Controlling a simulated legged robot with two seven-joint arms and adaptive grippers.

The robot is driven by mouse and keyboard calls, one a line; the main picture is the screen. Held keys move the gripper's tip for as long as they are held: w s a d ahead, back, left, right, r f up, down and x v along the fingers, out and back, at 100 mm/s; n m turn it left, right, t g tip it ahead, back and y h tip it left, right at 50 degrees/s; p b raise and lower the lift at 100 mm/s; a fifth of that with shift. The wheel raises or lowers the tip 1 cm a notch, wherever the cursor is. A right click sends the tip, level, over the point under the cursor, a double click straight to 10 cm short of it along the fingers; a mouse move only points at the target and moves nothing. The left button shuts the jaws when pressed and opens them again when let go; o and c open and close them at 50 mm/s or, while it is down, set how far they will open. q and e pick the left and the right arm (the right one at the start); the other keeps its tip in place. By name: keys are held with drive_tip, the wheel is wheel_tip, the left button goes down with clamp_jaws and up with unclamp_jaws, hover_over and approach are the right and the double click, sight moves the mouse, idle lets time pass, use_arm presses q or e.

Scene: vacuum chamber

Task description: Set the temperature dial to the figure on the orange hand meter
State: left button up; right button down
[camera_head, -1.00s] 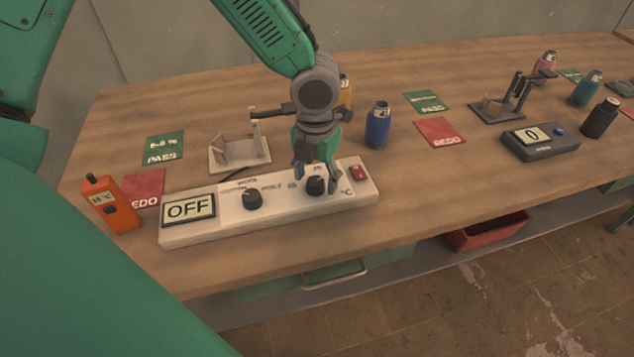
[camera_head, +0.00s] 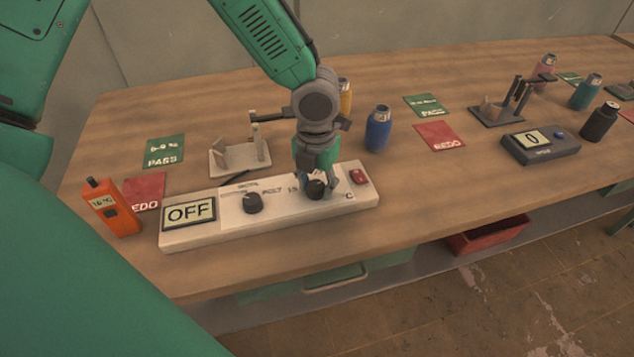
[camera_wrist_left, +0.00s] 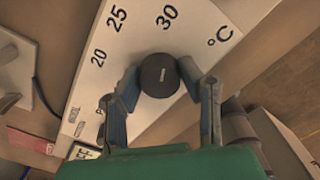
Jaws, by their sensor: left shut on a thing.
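The orange hand meter (camera_head: 114,208) lies at the left of the bench; its small display shows a figure in °C, perhaps 18, too small to be sure. The white control panel (camera_head: 285,211) has a display reading OFF. My left gripper (camera_head: 318,190) is shut on the black temperature dial (camera_head: 315,190) at the panel's right part. In the left wrist view, the gripper's two fingers (camera_wrist_left: 163,88) flank the dial (camera_wrist_left: 158,76). Its short white mark points roughly toward 30; 20 and 25 also show. My right gripper is not in view.
Another black knob (camera_head: 252,203) and a red switch (camera_head: 358,176) are on the panel. Behind it stand a pale holder (camera_head: 240,158) and a blue bottle (camera_head: 378,130). A grey meter reading 0 (camera_head: 540,144) is to the right. The bench front strip is clear.

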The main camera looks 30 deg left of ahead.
use_arm(q)
drive_tip(key=n+p, duration=0.2)
drive_tip(key=shift+r+n, duration=0.15)
drive_tip(key=shift+n, duration=0.15)
drive_tip(key=n+p, duration=0.2)
drive_tip(key=shift+n, duration=0.4)
drive_tip(key=n+p, duration=0.2)
drive_tip(key=n, duration=0.1)
drive_tip(key=shift+n, duration=0.3)
drive_tip(key=n+p, duration=0.1)
drive_tip(key=n, duration=0.2)
drive_tip(key=shift+n, duration=0.3)
drive_tip(key=n+p, duration=0.1)
drive_tip(key=n, duration=0.2)
drive_tip(key=shift+n+p, duration=0.3)
drive_tip(key=shift+p, duration=0.05)
drive_tip(key=n+p, duration=0.1)
drive_tip(key=n, duration=0.2)
drive_tip(key=shift+n, duration=0.3)
drive_tip(key=n, duration=0.3)
drive_tip(key=shift+n, duration=0.3)
drive_tip(key=shift+n+p, duration=0.45)
drive_tip(key=shift+n, duration=1.05)
